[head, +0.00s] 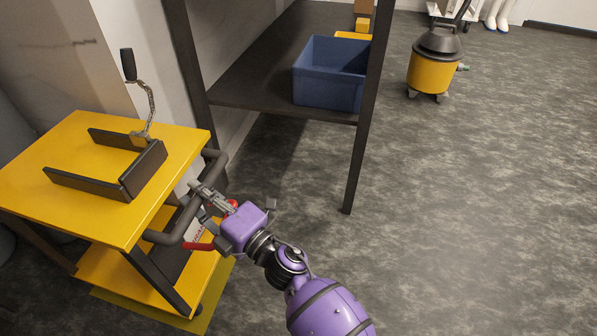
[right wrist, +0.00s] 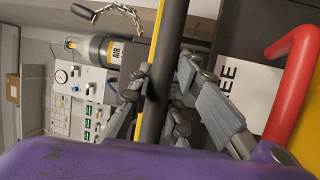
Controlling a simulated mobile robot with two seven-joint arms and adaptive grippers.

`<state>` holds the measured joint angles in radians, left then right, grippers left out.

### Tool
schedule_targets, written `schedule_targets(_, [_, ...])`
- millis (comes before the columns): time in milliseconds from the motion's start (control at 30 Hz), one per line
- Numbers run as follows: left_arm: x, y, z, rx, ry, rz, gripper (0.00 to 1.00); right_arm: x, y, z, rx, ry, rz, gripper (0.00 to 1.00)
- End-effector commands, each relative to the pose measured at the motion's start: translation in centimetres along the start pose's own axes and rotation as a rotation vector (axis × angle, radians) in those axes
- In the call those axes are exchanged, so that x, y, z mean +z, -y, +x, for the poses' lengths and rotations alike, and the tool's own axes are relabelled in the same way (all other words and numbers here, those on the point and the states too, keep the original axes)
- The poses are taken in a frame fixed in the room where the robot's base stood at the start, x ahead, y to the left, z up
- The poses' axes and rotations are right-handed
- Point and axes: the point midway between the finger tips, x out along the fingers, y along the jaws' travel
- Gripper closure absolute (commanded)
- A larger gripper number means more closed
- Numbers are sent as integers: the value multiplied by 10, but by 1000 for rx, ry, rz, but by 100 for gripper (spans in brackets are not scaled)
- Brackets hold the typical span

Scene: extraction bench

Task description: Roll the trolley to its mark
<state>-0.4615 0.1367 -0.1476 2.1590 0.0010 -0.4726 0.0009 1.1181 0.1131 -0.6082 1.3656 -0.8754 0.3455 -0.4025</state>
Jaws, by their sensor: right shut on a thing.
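The yellow trolley (head: 60,160) stands at the left in the head view, with a dark tubular handle (head: 163,238) on its right side. My purple right gripper (head: 205,200) is at this handle and shut on it. In the right wrist view the handle bar (right wrist: 158,95) passes between the fingers of my right gripper (right wrist: 165,105). A dull yellow patch (head: 217,292) shows on the floor under and beside the trolley's lower right part; the trolley hides most of it. My left gripper is not in view.
A dark U-shaped frame (head: 90,186) and a crank handle with a chain (head: 128,66) are on the trolley top. A dark shelf rack (head: 250,90) holding a blue bin (head: 325,75) stands behind. A yellow vacuum (head: 433,70) stands farther back. The floor at right is clear.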

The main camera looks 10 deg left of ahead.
Motion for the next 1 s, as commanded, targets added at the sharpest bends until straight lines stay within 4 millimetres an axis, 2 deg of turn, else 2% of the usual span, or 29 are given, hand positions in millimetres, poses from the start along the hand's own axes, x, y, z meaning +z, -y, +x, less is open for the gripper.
schedule_targets(167, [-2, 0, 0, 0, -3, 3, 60, -4, 2, 9, 0, 0, -4, 100])
schedule_targets(500, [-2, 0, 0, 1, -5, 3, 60, -5, 2, 10, 0, -1, -4, 100])
schedule_targets(533, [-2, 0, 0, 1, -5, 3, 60, -5, 2, 10, 0, -1, -4, 81])
schedule_targets(667, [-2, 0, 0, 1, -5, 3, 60, -4, 2, 10, 0, -1, -3, 64])
schedule_targets(900, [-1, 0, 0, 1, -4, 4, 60, -4, 2, 9, -1, 1, -1, 63])
schedule_targets(1000, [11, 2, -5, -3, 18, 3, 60, -3, 3, 8, -1, 1, -1, 63])
